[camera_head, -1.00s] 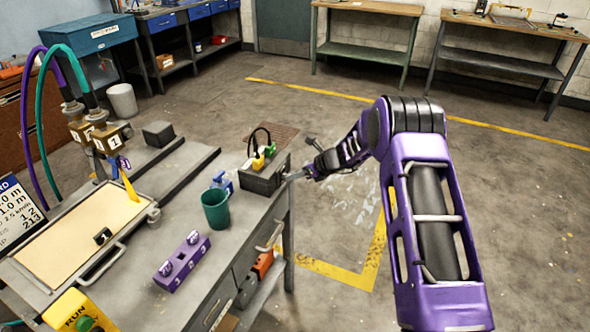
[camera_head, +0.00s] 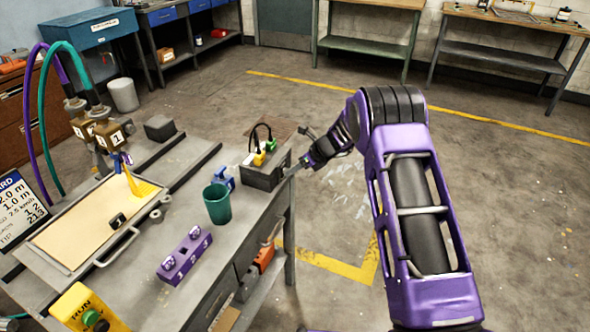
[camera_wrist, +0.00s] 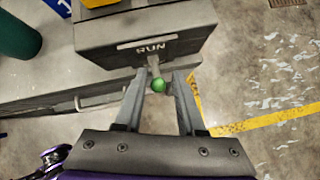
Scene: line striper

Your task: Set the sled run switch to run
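The grey switch box (camera_head: 262,175) stands at the bench's right edge. In the wrist view, the same box (camera_wrist: 145,38) bears the label RUN above a short lever with a green ball tip (camera_wrist: 158,86). The lever points toward my wrist camera; I cannot tell its set position. My gripper (camera_wrist: 160,76) is open, with one finger on each side of the lever and a gap to the green tip on both sides. In the head view my gripper (camera_head: 294,170) is small and close to the box's right face.
A green cup (camera_head: 217,204), a purple numbered block (camera_head: 185,256) and a yellow RUN box with a green button (camera_head: 85,308) stand on the bench. A framed tray (camera_head: 65,268) lies under the hose-fed nozzles (camera_head: 108,136). Open floor lies to the right.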

